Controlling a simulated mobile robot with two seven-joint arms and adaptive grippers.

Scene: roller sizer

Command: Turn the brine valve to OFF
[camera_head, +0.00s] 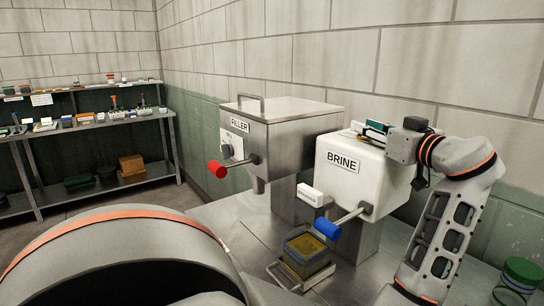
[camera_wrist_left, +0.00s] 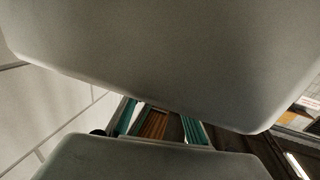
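The brine unit is a white box labelled BRINE (camera_head: 343,162), in the middle right of the head view. Its valve has a metal lever (camera_head: 350,216) ending in a blue knob (camera_head: 328,229), which points down-left from the front. A small white label plate (camera_head: 312,194) stands beside it; its lettering is too small to read.
A steel FILLER unit (camera_head: 290,124) with a red knob (camera_head: 216,169) stands to the left. A small container with yellow contents (camera_head: 307,247) sits on the counter below the blue knob. A green-lidded jar (camera_head: 523,272) is at lower right. Loaded shelves (camera_head: 85,120) stand far left.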

